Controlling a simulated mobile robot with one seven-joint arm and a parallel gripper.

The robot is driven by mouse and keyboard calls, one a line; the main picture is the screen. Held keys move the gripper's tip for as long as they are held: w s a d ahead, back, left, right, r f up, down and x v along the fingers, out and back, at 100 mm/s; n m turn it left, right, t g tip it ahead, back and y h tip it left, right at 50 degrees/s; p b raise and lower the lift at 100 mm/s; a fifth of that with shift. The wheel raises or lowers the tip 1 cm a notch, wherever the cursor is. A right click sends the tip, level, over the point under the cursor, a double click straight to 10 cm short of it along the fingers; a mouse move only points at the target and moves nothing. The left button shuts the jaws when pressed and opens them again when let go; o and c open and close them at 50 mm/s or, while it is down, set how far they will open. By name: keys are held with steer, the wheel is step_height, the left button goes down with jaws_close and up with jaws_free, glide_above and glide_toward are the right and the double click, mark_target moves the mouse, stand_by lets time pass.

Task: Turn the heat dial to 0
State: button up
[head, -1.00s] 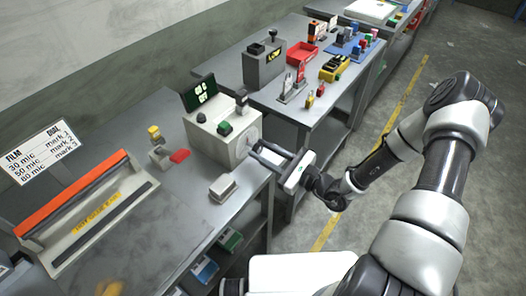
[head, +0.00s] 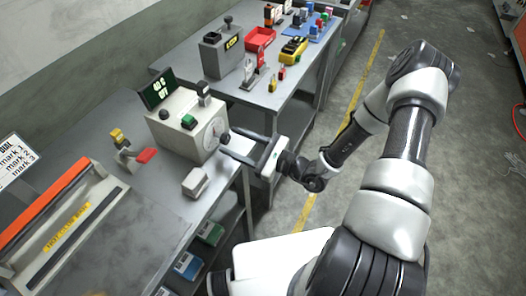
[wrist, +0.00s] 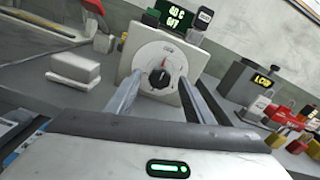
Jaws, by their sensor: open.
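The heat dial is a black knob on a round white scale, on the side of a cream control box (head: 182,132). In the wrist view the dial's knob (wrist: 159,77) sits ahead, between my two fingers, with a red mark just above it. In the wrist view my gripper (wrist: 160,95) holds nothing. I cannot tell if the fingertips touch the box.
A small white block (head: 195,182) lies on the bench in front of the box. A red and yellow lever piece (head: 132,150) stands left of it.

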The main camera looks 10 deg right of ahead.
steer(key=b+v, duration=0.1)
steer(key=v, duration=1.5)
steer(key=shift+b, duration=0.3)
